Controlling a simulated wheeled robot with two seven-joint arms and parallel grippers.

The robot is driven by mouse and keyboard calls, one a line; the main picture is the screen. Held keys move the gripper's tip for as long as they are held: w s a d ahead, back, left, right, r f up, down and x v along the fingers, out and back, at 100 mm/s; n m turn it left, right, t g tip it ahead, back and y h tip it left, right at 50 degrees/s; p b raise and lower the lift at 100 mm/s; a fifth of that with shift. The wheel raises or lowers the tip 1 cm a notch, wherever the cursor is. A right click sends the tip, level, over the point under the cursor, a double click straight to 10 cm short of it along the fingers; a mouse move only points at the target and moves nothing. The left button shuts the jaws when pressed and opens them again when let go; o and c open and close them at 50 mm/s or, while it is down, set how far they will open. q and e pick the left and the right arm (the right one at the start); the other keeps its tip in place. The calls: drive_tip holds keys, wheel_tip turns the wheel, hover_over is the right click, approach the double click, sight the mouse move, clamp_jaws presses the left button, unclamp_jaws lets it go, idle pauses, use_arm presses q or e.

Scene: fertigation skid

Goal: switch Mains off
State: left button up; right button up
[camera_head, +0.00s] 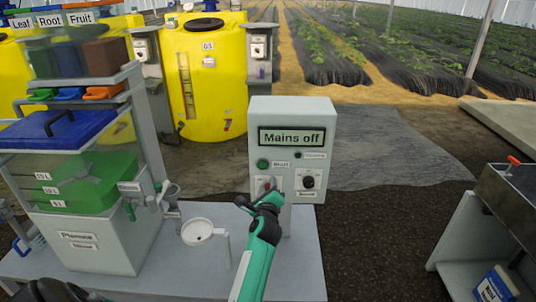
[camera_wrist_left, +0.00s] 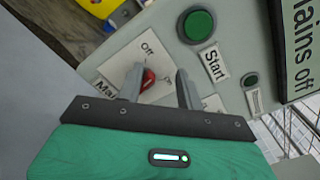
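The grey control box (camera_head: 262,112) stands on the pale bench. Its screen (camera_head: 291,138) reads "Mains off". The red Mains switch knob (camera_wrist_left: 148,78) sits low on the panel, on a white plate (camera_wrist_left: 152,54) where the word "Off" shows. My left gripper (camera_head: 268,196) is right in front of this switch and partly hides it in the head view. In the left wrist view my left gripper (camera_wrist_left: 160,86) has its fingers apart, with the red knob between them, close to the left finger. Whether they touch is unclear. My right gripper is out of view.
A green Start button (camera_wrist_left: 198,25) is above the switch. A black selector knob (camera_head: 308,182) is on the box, right of my gripper. A round white cup (camera_head: 198,232) and a tank unit (camera_head: 95,245) stand left on the bench.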

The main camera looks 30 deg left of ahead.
sight(268, 137)
use_arm(q)
wheel_tip(268, 137, up, 17)
drive_tip(key=shift+f, duration=0.1)
idle(0.3)
